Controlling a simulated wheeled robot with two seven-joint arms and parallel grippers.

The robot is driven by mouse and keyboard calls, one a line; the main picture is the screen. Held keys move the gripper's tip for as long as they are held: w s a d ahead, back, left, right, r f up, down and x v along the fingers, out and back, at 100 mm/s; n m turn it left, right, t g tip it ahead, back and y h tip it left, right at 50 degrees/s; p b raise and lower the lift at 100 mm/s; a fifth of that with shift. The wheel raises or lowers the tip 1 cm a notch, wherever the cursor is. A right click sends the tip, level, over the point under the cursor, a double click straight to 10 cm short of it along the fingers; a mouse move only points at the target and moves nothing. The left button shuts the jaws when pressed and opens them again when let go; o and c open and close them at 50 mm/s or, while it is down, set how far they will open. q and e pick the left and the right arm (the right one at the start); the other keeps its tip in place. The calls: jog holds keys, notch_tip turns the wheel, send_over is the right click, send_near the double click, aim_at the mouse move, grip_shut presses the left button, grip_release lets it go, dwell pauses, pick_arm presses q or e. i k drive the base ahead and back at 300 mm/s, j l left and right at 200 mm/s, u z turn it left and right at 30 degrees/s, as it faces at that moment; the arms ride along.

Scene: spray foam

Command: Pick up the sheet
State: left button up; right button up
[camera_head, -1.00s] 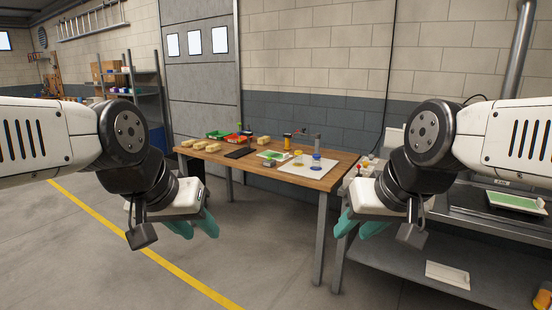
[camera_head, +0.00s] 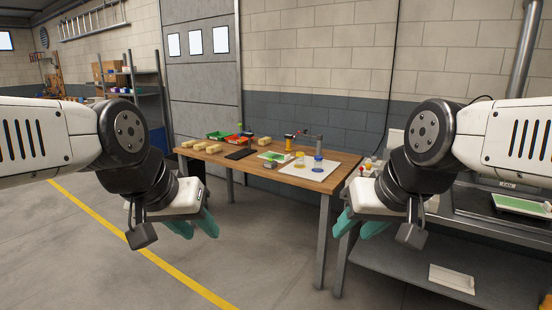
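Which thing is the sheet is not certain. A flat white sheet (camera_head: 322,174) lies on the wooden table, with small jars and tools on it. A green-topped flat piece (camera_head: 521,204) lies on the grey bench at the right. A white flat piece (camera_head: 452,278) lies on the lower shelf there. My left gripper (camera_head: 195,225) hangs in front of the table's left side, its teal fingers apart and empty. My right gripper (camera_head: 360,225) hangs in front of the gap between table and bench, its fingers also apart and empty. Both are away from all these pieces.
The wooden table (camera_head: 222,157) carries yellowish blocks (camera_head: 200,146), a green bin (camera_head: 218,135) and a dark flat pad (camera_head: 240,154). The grey bench (camera_head: 400,262) stands at the right. A shelf rack (camera_head: 143,73) is at the back left. The floor at the left is clear.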

aim_at(281, 159)
jog(key=i+l, duration=0.1)
jog(key=i, duration=0.35)
jog(key=i+u, duration=0.1)
jog(key=i, duration=0.4)
jog(key=i+l+u, duration=0.1)
jog(key=i, duration=0.35)
jog(key=i+l, duration=0.25)
jog(key=i, duration=0.2)
jog(key=i+l+u, duration=0.1)
jog(key=i, duration=0.4)
jog(key=i+l, duration=0.25)
jog(key=i, duration=0.2)
jog(key=i+l+u, duration=0.15)
jog(key=i, duration=0.3)
